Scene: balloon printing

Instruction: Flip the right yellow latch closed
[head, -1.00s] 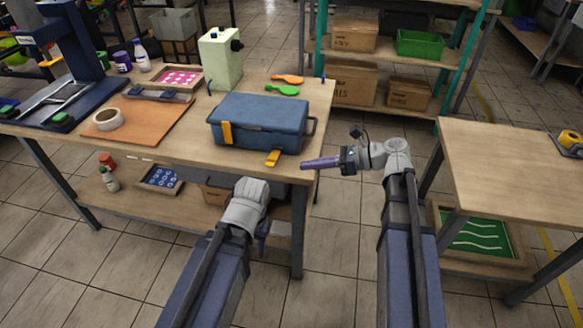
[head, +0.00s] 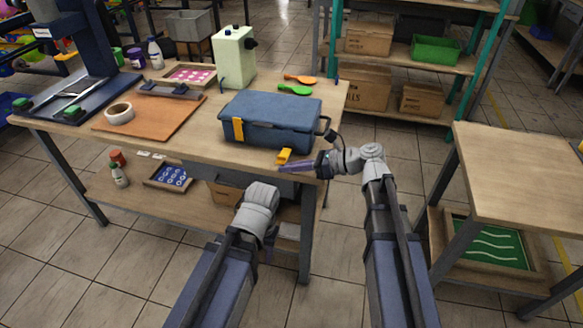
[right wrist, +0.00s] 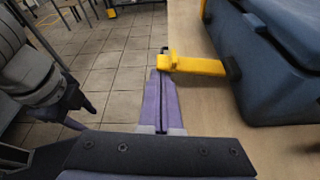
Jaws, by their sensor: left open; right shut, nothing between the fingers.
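A blue toolbox (head: 268,120) with its lid down stands near the right end of the wooden workbench. Its right yellow latch (head: 284,156) is flipped open and sticks out from the front over the bench; it also shows in the right wrist view (right wrist: 192,65). The left yellow latch (head: 238,128) lies upright against the front. My right gripper (head: 283,168) is shut and empty, with its purple fingertips close to the free end of the right latch; I cannot tell whether they touch. My left gripper (head: 268,253) hangs below the bench front, mostly hidden behind its own wrist.
An orange mat with a tape roll (head: 119,113) lies left of the toolbox. Orange and green paddles (head: 294,90) lie behind it. A second table (head: 525,175) stands at right.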

